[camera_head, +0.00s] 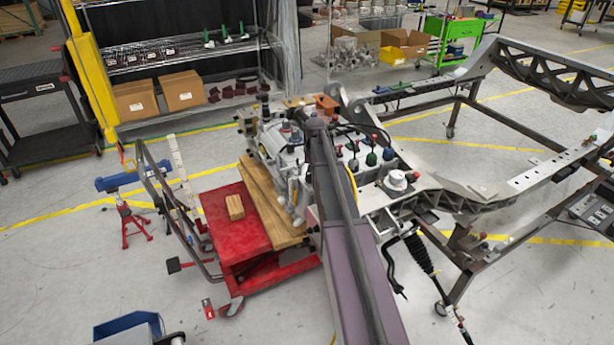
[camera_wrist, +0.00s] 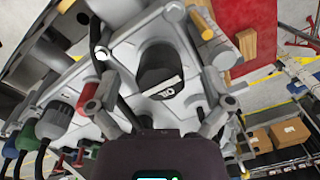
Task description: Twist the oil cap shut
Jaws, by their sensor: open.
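The oil cap (camera_wrist: 158,66) is a black round cap with a raised pale grip bar and the white letters OIL. It sits on top of the grey engine block (camera_wrist: 127,45) in the wrist view. My gripper (camera_wrist: 160,88) is open, with one grey finger on each side of the cap. The fingers look apart from it, and I cannot tell how far above it they are. In the head view, my arm reaches over the engine block (camera_head: 292,150); the cap and fingertips cannot be made out there.
The engine rests on wooden boards (camera_head: 262,196) on a red lift cart (camera_head: 233,225). A metal chassis frame (camera_head: 470,190) is to the right. Shelving with cardboard boxes (camera_head: 182,90) stands behind.

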